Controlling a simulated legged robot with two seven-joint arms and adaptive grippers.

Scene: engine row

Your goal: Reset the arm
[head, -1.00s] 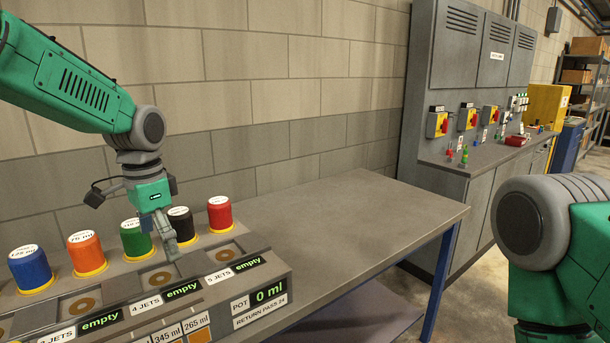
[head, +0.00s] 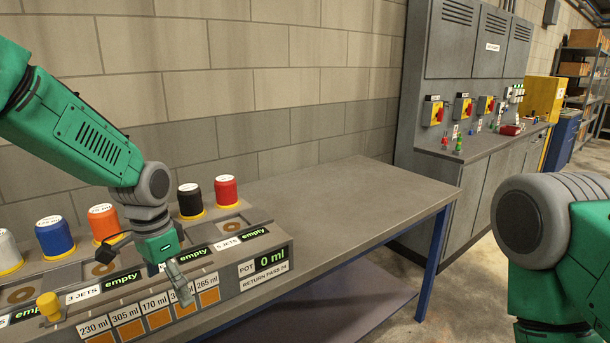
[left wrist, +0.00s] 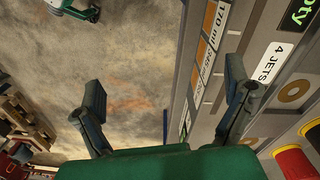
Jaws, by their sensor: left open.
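My left arm comes in from the left in the head view, bent downward at a grey joint. My left gripper (head: 180,284) hangs at the front face of the grey panel (head: 275,235), over the row of ml labels. In the left wrist view its two fingers (left wrist: 165,105) stand wide apart with nothing between them, above the floor and the panel's edge. My right arm shows at the right edge of the head view as a green and grey link. Its gripper is out of the picture.
Colored capped jars stand along the panel's back, among them blue (head: 54,236), orange (head: 103,222), black (head: 190,200) and red (head: 226,191). A yellow knob (head: 49,306) sticks up at the front left. The bench top (head: 350,195) right of the panel is bare. A grey switch cabinet (head: 460,120) stands behind.

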